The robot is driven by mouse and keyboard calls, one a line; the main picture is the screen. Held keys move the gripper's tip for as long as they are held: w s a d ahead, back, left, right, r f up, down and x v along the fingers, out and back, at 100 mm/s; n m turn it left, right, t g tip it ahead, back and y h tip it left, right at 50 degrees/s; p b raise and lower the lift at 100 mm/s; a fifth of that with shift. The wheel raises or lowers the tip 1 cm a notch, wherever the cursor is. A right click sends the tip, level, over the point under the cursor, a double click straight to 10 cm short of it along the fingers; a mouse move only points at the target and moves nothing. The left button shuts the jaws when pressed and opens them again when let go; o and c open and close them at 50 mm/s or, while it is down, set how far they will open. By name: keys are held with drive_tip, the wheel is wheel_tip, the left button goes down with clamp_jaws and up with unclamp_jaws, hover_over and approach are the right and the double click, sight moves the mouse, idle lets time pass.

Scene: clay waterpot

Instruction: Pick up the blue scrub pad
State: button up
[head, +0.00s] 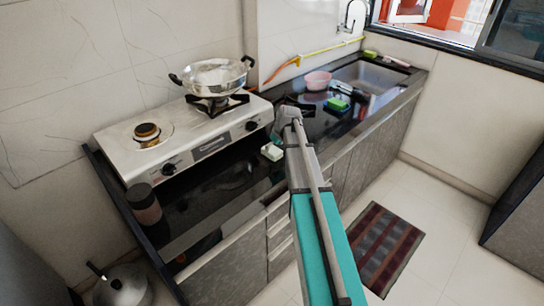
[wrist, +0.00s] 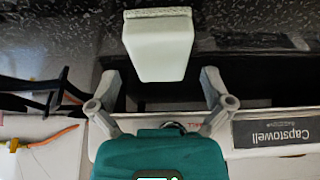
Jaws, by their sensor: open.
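A small pale mint-white block with a speckled grey layer (wrist: 158,45) lies on the black counter just beyond my fingertips in the wrist view. What looks like the same block (head: 271,152) sits on the counter in front of the stove in the head view. My gripper (wrist: 160,85) is open, its two grey fingers apart and nothing between them. In the head view my gripper (head: 286,118) is above the counter right of the block, its fingers mostly hidden. A green pad with a darker bluish edge (head: 337,104) lies near the sink. No plainly blue pad shows.
A stove (head: 205,135) with a metal pot (head: 215,76) stands left of my arm. A pink bowl (head: 318,80) and the sink (head: 370,75) are to the right. A dark jar (head: 143,203) stands at the near left. The counter front has free room.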

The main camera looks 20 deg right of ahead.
drive_tip(key=shift+b+x, duration=0.85)
drive_tip(key=shift+x, duration=0.4)
drive_tip(key=shift+c, duration=0.3)
drive_tip(key=c, duration=0.7)
drive_tip(key=shift+c, duration=0.2)
drive_tip(key=shift+r, duration=0.15)
wheel_tip(320, 180, up, 3)
drive_tip(key=p, duration=0.2)
drive_tip(key=shift+p, duration=0.4)
drive_tip(key=s+a+r+p, duration=0.3)
drive_tip(key=s+r+p, duration=0.6)
drive_tip(key=s, duration=0.4)
drive_tip(key=shift+s+a+r+p, duration=0.3)
drive_tip(key=shift+a+r+p, duration=0.1)
drive_tip(key=shift+p, duration=0.2)
